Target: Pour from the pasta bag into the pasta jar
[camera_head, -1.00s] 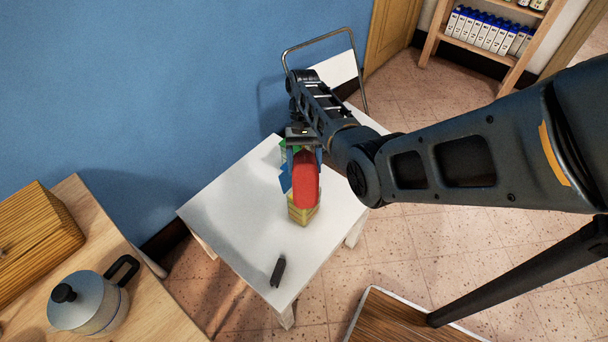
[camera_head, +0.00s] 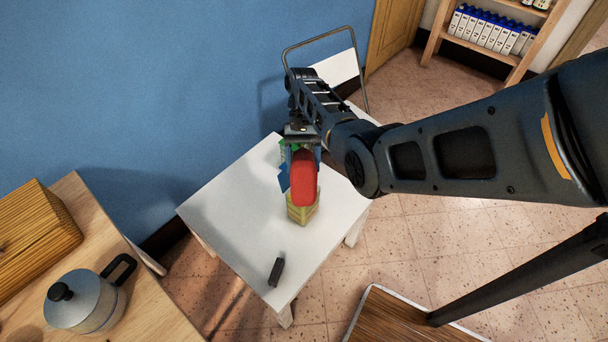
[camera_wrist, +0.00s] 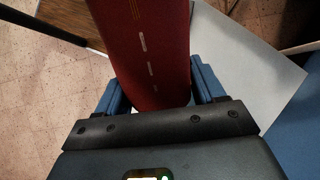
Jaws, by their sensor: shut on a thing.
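The pasta bag (camera_head: 304,178) is a red packet, and my gripper (camera_head: 300,158) is shut on it. In the wrist view the red bag (camera_wrist: 153,50) sits between my blue fingers (camera_wrist: 160,90). In the head view it is tilted over a yellowish container (camera_head: 302,212) on the white table, which appears to be the pasta jar. The bag hides the jar's mouth, so I cannot tell whether they touch or whether anything is flowing. The jar does not show clearly in the wrist view.
A moka pot (camera_head: 85,302) stands on the wooden counter at left. A metal-framed chair (camera_head: 335,68) stands behind the table.

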